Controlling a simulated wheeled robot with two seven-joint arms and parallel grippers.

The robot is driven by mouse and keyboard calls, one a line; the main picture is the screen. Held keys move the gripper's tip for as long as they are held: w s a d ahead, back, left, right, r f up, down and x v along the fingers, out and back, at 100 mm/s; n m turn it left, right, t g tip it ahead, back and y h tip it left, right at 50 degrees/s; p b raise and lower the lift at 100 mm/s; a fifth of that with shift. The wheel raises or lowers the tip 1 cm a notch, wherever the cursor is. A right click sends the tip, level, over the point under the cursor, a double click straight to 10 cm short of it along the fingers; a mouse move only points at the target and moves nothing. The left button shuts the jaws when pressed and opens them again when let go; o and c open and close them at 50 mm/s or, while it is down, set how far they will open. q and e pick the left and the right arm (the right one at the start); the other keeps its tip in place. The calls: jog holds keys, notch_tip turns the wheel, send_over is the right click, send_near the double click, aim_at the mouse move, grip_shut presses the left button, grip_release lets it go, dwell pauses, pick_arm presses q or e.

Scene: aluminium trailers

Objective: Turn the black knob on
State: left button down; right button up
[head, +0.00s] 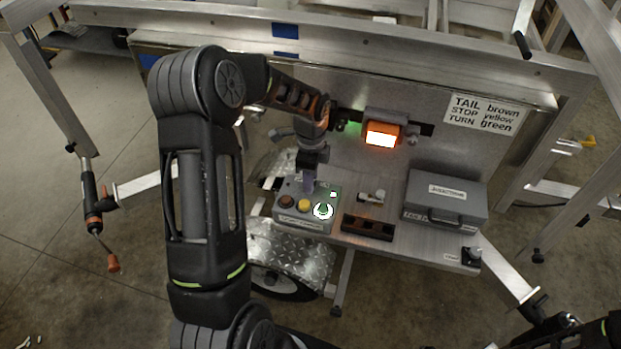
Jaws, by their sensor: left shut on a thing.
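My left gripper (308,184) reaches down from above onto the grey control box (307,224) on the metal shelf. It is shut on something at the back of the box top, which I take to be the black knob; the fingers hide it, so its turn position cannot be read. The box also has a dark reddish button (287,200), a yellow button (304,205) and a brightly lit green button with a pale ring (323,210). A small green light (333,194) shows behind that button.
An orange lamp (382,134) glows on the panel behind. A grey case (445,200) stands right of the box. A dark tray (368,227) and a small metal part (372,197) lie between them. The metal frame surrounds the shelf.

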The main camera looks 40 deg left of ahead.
pick_arm(q)
jog(key=shift+m, duration=0.4)
jog(key=c, duration=1.1)
grip_release()
jog(key=shift+o, duration=0.2)
notch_tip(320, 180, up, 8)
jog(key=shift+f+b, duration=0.1)
jog(key=shift+b, duration=0.3)
